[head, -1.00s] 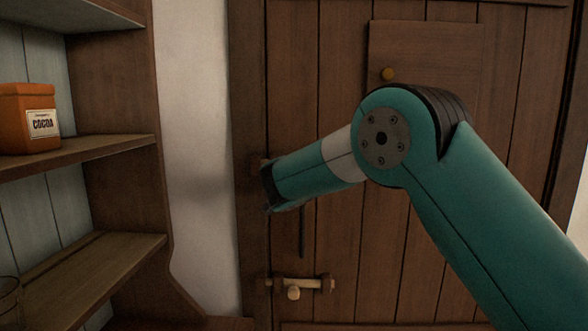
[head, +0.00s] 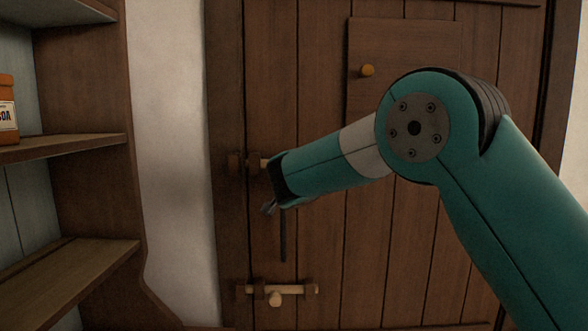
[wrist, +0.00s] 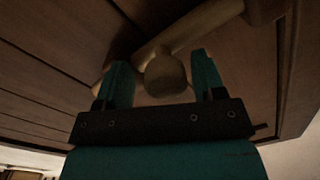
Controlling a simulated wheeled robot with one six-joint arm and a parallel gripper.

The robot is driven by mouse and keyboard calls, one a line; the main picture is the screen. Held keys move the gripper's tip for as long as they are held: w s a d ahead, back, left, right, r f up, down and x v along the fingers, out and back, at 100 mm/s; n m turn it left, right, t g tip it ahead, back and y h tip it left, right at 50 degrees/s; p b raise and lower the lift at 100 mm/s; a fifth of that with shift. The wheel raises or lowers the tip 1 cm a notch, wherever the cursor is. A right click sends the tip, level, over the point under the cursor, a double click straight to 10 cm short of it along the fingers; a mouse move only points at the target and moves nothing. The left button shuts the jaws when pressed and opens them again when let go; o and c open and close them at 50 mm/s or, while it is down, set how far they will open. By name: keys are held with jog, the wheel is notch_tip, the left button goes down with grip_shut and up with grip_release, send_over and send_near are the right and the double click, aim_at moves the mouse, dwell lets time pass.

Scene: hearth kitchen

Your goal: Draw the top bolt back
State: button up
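The top bolt (head: 264,163) is a pale wooden rod in dark brackets at the left edge of the plank door. My forearm hides most of it in the head view. In the wrist view its rod (wrist: 203,27) runs diagonally, with a round knob (wrist: 165,76) sticking out toward the camera. My gripper (wrist: 163,70) is open, with one teal finger on each side of the knob in the picture. A gap shows on both sides, so neither finger appears to touch it. Whether the rod still crosses into the frame-side bracket (head: 234,161) is unclear.
A lower bolt (head: 290,290) with its knob sits further down the door. A dark vertical bar (head: 283,238) is between the bolts. A small hatch with a round knob (head: 367,70) is upper right. Open shelves (head: 80,145) with a cocoa tin (head: 8,110) stand left.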

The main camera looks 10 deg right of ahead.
jog(key=shift+s+a+f, duration=0.1)
jog(key=shift+s+a, duration=0.05)
jog(key=s+a+b, duration=0.3)
jog(key=s+b, duration=0.5)
jog(key=s, duration=0.9)
jog(key=shift+b, duration=0.3)
jog(key=shift+w, duration=0.1)
jog(key=s+d+f+n+g+y, duration=0.1)
jog(key=s+f+n+g+y, duration=0.15)
jog(key=s+f+g, duration=0.35)
jog(key=s+d+f+n+g+y, duration=0.2)
jog(key=s+f+n+g, duration=0.15)
jog(key=f, duration=0.55)
jog(key=s+a+f+n+g+y, duration=0.1)
jog(key=s+f+n+g, duration=0.2)
jog(key=s, duration=0.7)
jog(key=s+a+f+n+g+y, duration=0.1)
jog(key=s+n+g, duration=0.4)
jog(key=s, duration=0.6)
notch_tip(320, 180, down, 2)
jog(key=shift+s+f+n+y, duration=0.1)
jog(key=shift+s+n+y, duration=0.15)
jog(key=shift+n+y, duration=0.25)
